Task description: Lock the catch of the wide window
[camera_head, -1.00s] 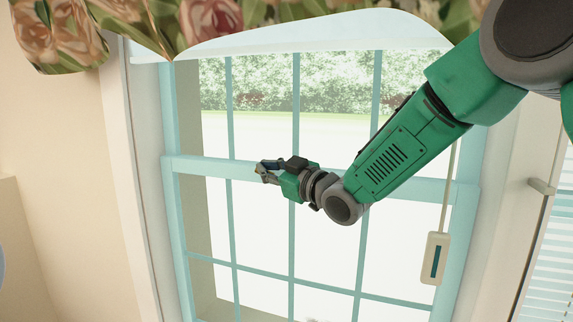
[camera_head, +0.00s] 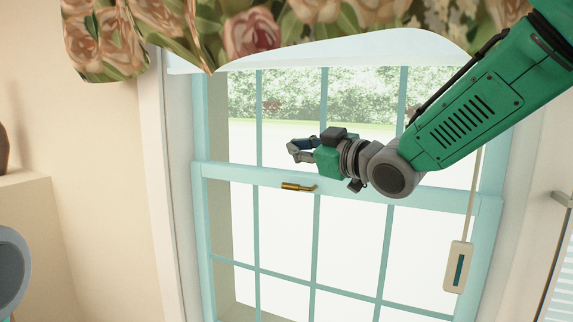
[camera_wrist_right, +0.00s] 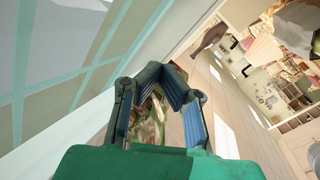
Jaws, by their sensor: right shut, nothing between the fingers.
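The wide window (camera_head: 345,187) has a pale turquoise frame with a middle rail and thin bars. My right gripper (camera_head: 291,149) is shut and empty. In the head view it appears just above the catch, in front of the upper panes, and apart from the catch. In the right wrist view the gripper (camera_wrist_right: 168,72) has its blue-padded fingers bent inward, with the window at left; the catch cannot be made out there. My left gripper is out of view.
A floral valance (camera_head: 250,25) hangs across the window top. A cord with a pale handle (camera_head: 458,267) hangs at the window's right. A beige ledge (camera_head: 35,190) stands at left. The wrist view shows a wooden floor (camera_wrist_right: 235,110) and cluttered shelves beyond.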

